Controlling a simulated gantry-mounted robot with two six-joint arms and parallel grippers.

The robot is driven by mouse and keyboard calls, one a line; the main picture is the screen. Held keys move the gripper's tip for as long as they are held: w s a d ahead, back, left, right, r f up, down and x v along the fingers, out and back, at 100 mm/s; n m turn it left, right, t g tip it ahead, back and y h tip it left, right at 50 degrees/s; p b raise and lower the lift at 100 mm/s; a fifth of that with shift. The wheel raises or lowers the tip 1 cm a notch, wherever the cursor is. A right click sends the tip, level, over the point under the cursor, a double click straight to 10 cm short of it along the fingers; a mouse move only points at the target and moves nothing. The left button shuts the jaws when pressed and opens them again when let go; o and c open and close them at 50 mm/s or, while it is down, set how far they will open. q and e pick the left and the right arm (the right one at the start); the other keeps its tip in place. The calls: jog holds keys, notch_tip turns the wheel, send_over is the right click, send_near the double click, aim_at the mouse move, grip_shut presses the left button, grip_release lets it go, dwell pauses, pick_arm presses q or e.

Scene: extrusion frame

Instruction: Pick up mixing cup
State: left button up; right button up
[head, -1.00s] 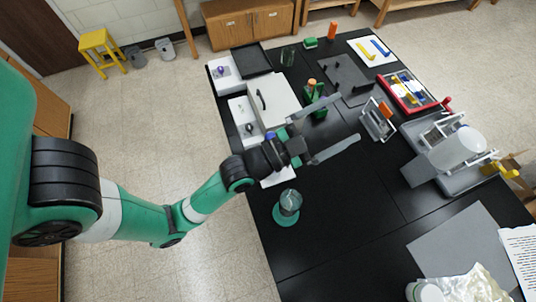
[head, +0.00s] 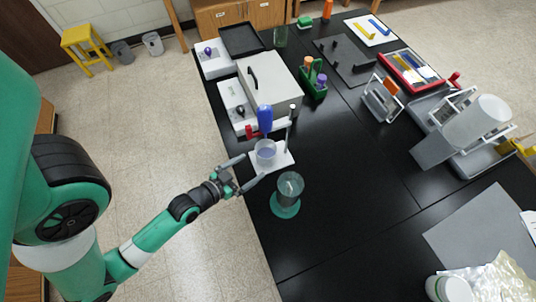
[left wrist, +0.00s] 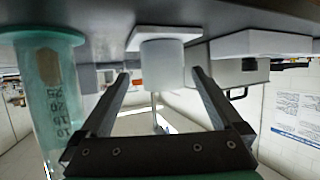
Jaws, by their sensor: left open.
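In the left wrist view, turned upside down, the cup (left wrist: 162,64) looks pale and sits between the finger lines. My left gripper (head: 256,165) is open, its fingertips close to the cup's near side; the wrist view (left wrist: 160,76) shows one finger on each side. Whether they touch it I cannot tell. My right gripper is not in view.
A clear cylinder on a green base (head: 289,187) stands close to the right of my left gripper, and also shows in the left wrist view (left wrist: 52,90). A white box (head: 268,86) stands behind the stand.

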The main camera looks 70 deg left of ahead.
aim_at(273, 151)
pick_arm(q)
jog(key=x, duration=0.3)
jog(key=b+x, duration=0.1)
jog(key=x, duration=0.6)
jog(key=shift+w+a+r, duration=0.15)
jog(key=shift+w+a, duration=0.1)
jog(key=shift+a, duration=0.1)
jog(key=c, duration=1.2)
jog(key=shift+c, duration=0.2)
jog(key=shift+r, duration=0.1)
